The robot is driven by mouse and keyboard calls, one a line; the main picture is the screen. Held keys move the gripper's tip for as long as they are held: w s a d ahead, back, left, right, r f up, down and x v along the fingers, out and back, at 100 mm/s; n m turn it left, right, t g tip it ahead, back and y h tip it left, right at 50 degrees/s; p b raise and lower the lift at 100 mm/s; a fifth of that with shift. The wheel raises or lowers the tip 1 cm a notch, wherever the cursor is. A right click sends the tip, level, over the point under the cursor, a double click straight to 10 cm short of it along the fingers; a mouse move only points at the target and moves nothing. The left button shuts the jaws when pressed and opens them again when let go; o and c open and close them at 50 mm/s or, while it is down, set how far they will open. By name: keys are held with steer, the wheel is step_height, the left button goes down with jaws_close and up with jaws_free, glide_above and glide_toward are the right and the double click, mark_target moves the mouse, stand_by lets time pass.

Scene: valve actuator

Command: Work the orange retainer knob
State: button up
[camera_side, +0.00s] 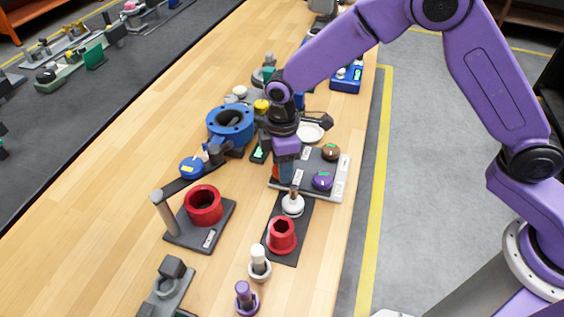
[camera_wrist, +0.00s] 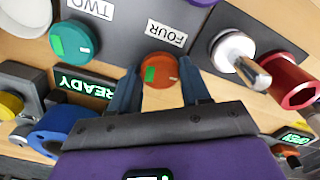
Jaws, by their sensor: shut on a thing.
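The orange retainer knob (camera_wrist: 160,72) is round, with a green mark on its left side in the wrist view. It sits by the label FOUR (camera_wrist: 166,33). My gripper (camera_wrist: 162,66) has one finger on each side of the knob and is shut on it. In the side view a sliver of the orange knob (camera_side: 275,173) shows beside my gripper (camera_side: 286,178), which points down at the left part of the grey panel (camera_side: 305,161); the fingers hide most of the knob.
The panel also bears a purple knob (camera_side: 322,181) and a brown knob (camera_side: 331,152). A teal knob (camera_wrist: 75,42) is by the label TWO. A white part with a stem (camera_side: 292,204) and a red flanged part (camera_side: 281,236) stand close by. A display (camera_wrist: 85,89) reads READY.

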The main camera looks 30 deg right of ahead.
steer(key=o, duration=1.1)
steer(key=shift+c, duration=0.2)
step_height(320, 180, up, 18)
steer(key=shift+f, duration=0.25)
steer(key=s+d+f+m, duration=0.1)
steer(key=s+d+f, duration=0.1)
steer(key=s+d, duration=1)
steer(key=s+d+f+m, duration=0.1)
steer(key=s+d+f, duration=0.1)
steer(key=s+d, duration=1)
steer(key=s, duration=0.4)
steer(key=shift+f+m, duration=0.15)
steer(key=shift+m, duration=0.25)
